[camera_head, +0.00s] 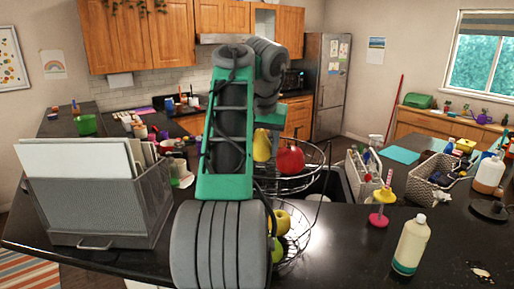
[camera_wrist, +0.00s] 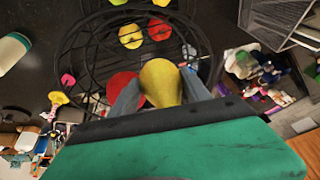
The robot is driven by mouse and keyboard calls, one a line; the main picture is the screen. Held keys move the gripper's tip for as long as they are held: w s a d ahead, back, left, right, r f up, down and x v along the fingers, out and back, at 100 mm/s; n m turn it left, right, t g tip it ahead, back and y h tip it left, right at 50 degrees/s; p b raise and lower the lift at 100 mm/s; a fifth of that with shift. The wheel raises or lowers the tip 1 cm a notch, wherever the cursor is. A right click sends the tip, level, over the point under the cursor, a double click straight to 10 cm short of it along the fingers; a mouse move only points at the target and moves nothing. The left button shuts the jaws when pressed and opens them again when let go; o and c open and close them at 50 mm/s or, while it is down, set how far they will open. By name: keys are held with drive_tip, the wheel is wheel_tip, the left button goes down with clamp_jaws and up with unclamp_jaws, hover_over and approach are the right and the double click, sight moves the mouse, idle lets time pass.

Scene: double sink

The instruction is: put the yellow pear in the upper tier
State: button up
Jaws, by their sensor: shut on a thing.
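My gripper (camera_wrist: 161,80) is shut on the yellow pear (camera_wrist: 164,90), with one finger on each side of it. In the head view the pear (camera_head: 262,146) shows just right of my arm, at the upper tier (camera_head: 290,186) of a black wire basket. It is beside a red fruit (camera_head: 290,159) in that tier. The red fruit also shows left of the pear in the wrist view (camera_wrist: 121,84). I cannot tell whether the pear touches the tier. My arm hides the left part of the basket and most of the gripper in the head view.
The lower tier (camera_head: 302,240) holds several fruits, among them a yellow apple (camera_head: 281,221). A metal file holder (camera_head: 110,205) stands left of my arm. Bare counter lies between basket and bottle.

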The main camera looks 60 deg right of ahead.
drive_tip(key=shift+w+f+b, duration=0.1)
drive_tip(key=shift+f+b, duration=0.4)
drive_tip(key=shift+b, duration=0.2)
drive_tip(key=shift+a, duration=0.1)
drive_tip(key=o, duration=1.6)
drive_tip(key=shift+o, duration=0.2)
